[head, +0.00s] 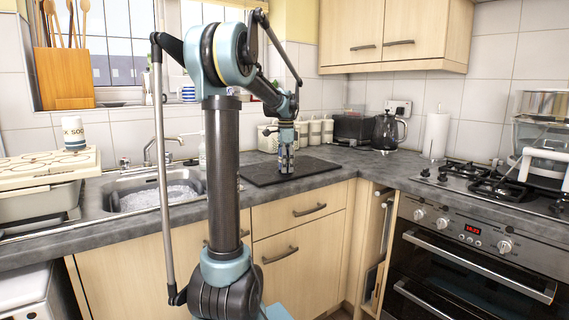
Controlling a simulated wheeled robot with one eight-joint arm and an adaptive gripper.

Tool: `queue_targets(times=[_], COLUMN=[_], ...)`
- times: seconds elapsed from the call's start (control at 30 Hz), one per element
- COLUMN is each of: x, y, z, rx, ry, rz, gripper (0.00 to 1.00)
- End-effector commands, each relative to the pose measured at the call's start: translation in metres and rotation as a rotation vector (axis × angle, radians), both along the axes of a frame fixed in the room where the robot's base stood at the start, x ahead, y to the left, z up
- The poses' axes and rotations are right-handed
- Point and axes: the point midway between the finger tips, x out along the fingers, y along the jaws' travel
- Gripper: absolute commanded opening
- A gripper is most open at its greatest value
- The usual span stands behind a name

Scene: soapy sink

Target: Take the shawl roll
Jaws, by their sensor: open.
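A white upright roll (435,135), which looks like paper towel, stands at the back of the counter to the right of the black kettle. It is the clearest roll in view; I cannot tell whether it is a shawl roll. My gripper (286,165) points down over the dark mat (262,175) on the counter, well to the left of the roll. It is open, and I see nothing held in it. The fingertips are small in this view, so I cannot tell whether they touch the mat.
A black kettle (386,131) and dark toaster (352,129) stand between my gripper and the roll. The gas hob (490,184) lies right of the roll. A soapy sink (155,196) and a white lettered cylinder (73,133) are left. Wall cupboards (395,35) hang above.

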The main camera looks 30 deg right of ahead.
Motion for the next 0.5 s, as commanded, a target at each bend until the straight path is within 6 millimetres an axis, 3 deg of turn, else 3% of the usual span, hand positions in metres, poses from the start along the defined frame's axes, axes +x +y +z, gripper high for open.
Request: queue_targets(times=[0.2,0.43,0.5], x=[0.0001,-0.0001,-0.0002], y=[-0.0003,-0.0008,-0.0010], z=[-0.0005,-0.0004,-0.0003], rx=[0.000,0.000,0.000], ry=[0.000,0.000,0.000], rz=[0.000,-0.001,-0.001], gripper=[0.69,0.17,0.17])
